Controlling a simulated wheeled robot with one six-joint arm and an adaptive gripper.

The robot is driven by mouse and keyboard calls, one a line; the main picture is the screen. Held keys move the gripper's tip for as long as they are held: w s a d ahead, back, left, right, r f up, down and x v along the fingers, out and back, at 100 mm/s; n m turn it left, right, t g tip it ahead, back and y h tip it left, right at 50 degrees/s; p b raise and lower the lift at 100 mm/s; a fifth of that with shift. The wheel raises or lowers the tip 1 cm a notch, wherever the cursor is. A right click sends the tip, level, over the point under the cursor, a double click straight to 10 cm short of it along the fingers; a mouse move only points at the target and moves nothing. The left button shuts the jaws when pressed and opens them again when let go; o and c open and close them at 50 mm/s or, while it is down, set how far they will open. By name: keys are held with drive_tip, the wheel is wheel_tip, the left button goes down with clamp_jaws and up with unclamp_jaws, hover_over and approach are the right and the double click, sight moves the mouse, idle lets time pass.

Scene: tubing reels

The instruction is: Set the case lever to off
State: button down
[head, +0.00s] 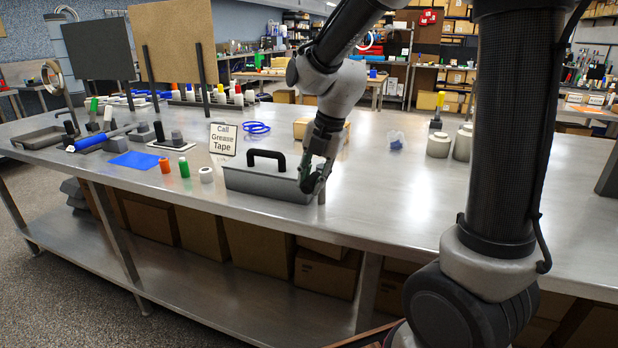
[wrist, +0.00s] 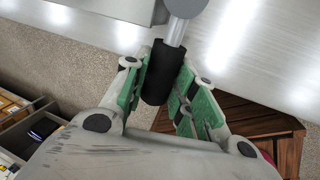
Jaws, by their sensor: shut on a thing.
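The grey case (head: 262,184) with a black carry handle (head: 267,154) sits at the front edge of the metal table. My gripper (head: 312,186) is low at the case's right end. In the wrist view my gripper (wrist: 160,92), with green finger pads, is shut on the black grip of the lever (wrist: 158,75). A metal shaft (wrist: 176,30) runs from the grip to a rounded grey base. The lever is mostly hidden behind my fingers in the head view, and I cannot read any position marks.
A sign reading "Call Grease Tape" (head: 223,139) stands behind the case. Orange (head: 165,165), green (head: 184,167) and white (head: 206,175) small items stand to its left. Grey containers (head: 439,145) stand farther right. The table (head: 400,205) right of my gripper is clear.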

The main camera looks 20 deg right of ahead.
drive_tip(key=shift+d, duration=0.1)
idle(0.4)
drive_tip(key=c, duration=1.1)
unclamp_jaws()
drive_tip(key=shift+s, duration=0.1)
drive_tip(key=shift+c, duration=0.2)
drive_tip(key=v, duration=1.2)
